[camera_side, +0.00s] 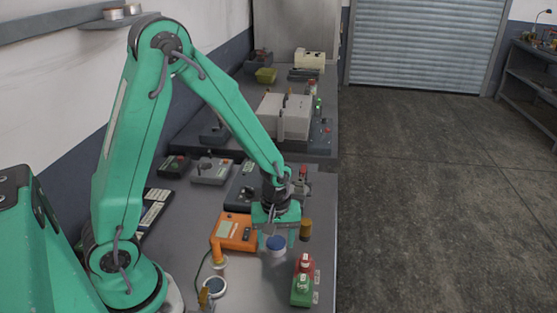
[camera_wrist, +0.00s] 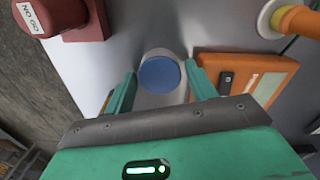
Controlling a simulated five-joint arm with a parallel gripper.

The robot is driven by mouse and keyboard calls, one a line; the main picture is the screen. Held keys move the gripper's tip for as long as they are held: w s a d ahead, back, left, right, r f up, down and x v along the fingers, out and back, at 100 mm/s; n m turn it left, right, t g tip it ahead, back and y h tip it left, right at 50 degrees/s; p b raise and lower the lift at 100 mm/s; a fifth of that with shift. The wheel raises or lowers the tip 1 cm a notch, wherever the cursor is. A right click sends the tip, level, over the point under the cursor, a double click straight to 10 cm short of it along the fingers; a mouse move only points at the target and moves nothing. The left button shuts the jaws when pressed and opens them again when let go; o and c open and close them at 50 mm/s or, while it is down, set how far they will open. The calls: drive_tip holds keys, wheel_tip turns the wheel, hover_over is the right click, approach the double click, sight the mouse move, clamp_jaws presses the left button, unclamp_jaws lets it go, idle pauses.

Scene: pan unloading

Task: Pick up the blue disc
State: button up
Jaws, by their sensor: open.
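The blue disc (camera_side: 276,241) sits on top of a pale round pan or stand on the grey bench in the side view. It also shows in the wrist view (camera_wrist: 160,75), flat and face-on, between my fingers. My gripper (camera_side: 276,236) points down just above and behind the disc. In the wrist view my gripper (camera_wrist: 157,88) has its two green fingers apart, one on each side of the disc. Gaps show between the fingers and the disc. The underside of the disc is hidden.
An orange meter (camera_side: 234,231) lies close left of the disc. A brown cylinder (camera_side: 306,229) stands to its right. Bare bench (camera_side: 255,285) lies in front.

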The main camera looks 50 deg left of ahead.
sight(276, 244)
drive_tip(key=shift+f, duration=0.15)
drive_tip(key=shift+c, duration=0.3)
drive_tip(key=c, duration=0.8)
drive_tip(key=shift+r, duration=0.9)
drive_tip(key=r, duration=0.2)
drive_tip(key=shift+s+d+r, duration=0.15)
drive_tip(key=shift+d+r, duration=0.15)
drive_tip(key=shift+r, duration=0.1)
drive_tip(key=s+d+r, duration=0.2)
drive_tip(key=d, duration=0.1)
drive_tip(key=s+d+r, duration=0.2)
drive_tip(key=d, duration=0.1)
drive_tip(key=s+d+r, duration=0.2)
drive_tip(key=d, duration=0.1)
drive_tip(key=shift+d+r, duration=0.15)
drive_tip(key=shift+r, duration=0.1)
